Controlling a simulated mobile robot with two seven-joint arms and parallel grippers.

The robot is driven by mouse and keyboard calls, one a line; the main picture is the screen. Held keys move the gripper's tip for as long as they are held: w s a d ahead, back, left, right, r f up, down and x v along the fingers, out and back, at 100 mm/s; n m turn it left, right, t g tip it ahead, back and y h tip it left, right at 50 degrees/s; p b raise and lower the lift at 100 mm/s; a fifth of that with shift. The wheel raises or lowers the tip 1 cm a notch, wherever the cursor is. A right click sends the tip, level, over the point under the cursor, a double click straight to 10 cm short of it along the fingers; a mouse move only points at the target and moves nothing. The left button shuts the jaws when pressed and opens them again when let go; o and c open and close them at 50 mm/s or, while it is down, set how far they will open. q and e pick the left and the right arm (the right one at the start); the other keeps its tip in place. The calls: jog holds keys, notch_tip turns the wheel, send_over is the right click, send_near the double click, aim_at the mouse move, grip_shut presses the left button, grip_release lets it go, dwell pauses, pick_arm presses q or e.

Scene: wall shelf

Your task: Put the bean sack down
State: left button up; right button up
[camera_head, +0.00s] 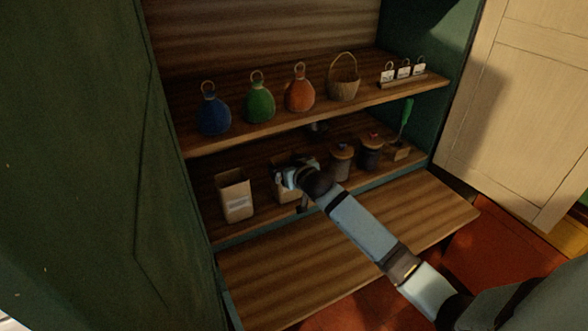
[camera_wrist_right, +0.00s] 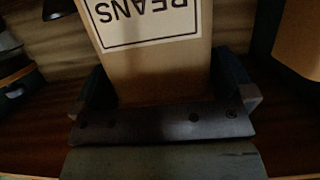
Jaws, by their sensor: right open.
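The bean sack (camera_wrist_right: 160,75), a tan paper bag with a white label reading "BEANS", fills the middle of the right wrist view. In the head view the bean sack (camera_head: 287,194) is on the lower shelf, partly hidden behind my right gripper (camera_head: 290,174). My right gripper is open, with one dark finger on each side of the sack. The sack appears upright and seems to rest on the lower shelf (camera_head: 262,220), though its base is partly covered. My left gripper is not in view.
Another paper bag (camera_head: 236,197) stands left of the sack. Jars with wooden lids (camera_head: 341,163) stand to its right, with a green-handled tool (camera_head: 405,118) beyond. The upper shelf (camera_head: 250,133) above holds blue, green and orange bottles and a basket (camera_head: 343,85).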

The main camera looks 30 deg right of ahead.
jog(key=v, duration=1.2)
jog(key=shift+b, duration=0.45)
